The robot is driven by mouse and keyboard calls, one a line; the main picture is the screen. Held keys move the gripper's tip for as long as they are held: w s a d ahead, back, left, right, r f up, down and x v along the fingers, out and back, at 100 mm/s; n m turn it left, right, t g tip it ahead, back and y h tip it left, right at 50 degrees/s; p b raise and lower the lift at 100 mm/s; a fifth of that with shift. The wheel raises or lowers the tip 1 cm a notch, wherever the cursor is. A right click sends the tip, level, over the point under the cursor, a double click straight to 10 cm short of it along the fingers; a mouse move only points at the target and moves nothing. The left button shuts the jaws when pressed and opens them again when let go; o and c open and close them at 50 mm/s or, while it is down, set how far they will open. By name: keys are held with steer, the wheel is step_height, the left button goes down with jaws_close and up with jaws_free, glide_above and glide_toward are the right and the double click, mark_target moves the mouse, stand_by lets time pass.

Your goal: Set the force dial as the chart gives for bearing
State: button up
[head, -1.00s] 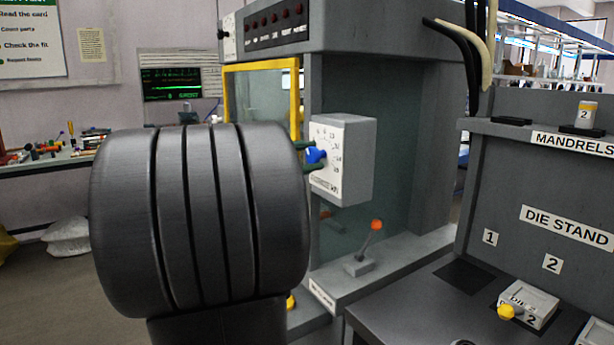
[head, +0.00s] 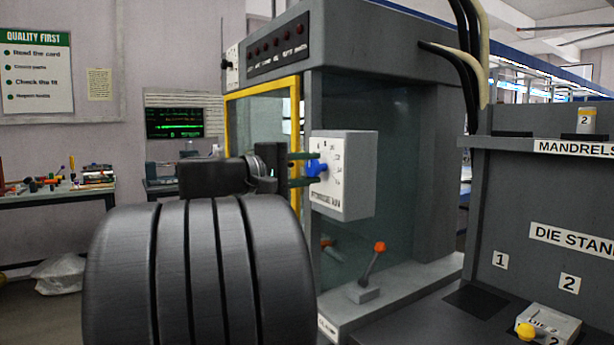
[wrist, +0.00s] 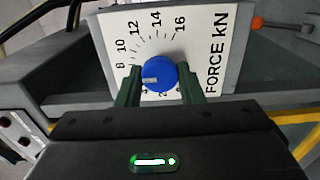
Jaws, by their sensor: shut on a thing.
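The force dial is a blue knob (head: 316,167) on a white-faced box (head: 347,190) on the grey press. In the wrist view the knob (wrist: 161,73) has a white mark on its lower left part. The scale (wrist: 190,45) reads 8, 10, 12, 14, 16 clockwise from the left, with "FORCE kN" beside it. Lower figures are partly hidden by the knob and fingers, so the exact setting cannot be read. My gripper (wrist: 160,70) has its green fingers on opposite sides of the knob, shut on it. No readable chart for bearing shows.
A lever with an orange tip (head: 372,264) stands below the dial box. A yellow-framed window (head: 262,110) is left of it. The die stand (head: 540,185) is at the right, with a yellow-knobbed block (head: 548,325). A "Quality first" poster (head: 37,75) hangs at the far left.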

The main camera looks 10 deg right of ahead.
stand_by(0.4)
steer(key=o, duration=1)
steer(key=shift+a, duration=0.15)
steer(key=p+v, duration=0.1)
steer(key=v, duration=1.2)
steer(key=shift+a, duration=0.25)
steer(key=shift+s, duration=0.1)
steer(key=b+x, duration=0.1)
steer(key=x, duration=1.2)
steer(key=shift+d, duration=0.4)
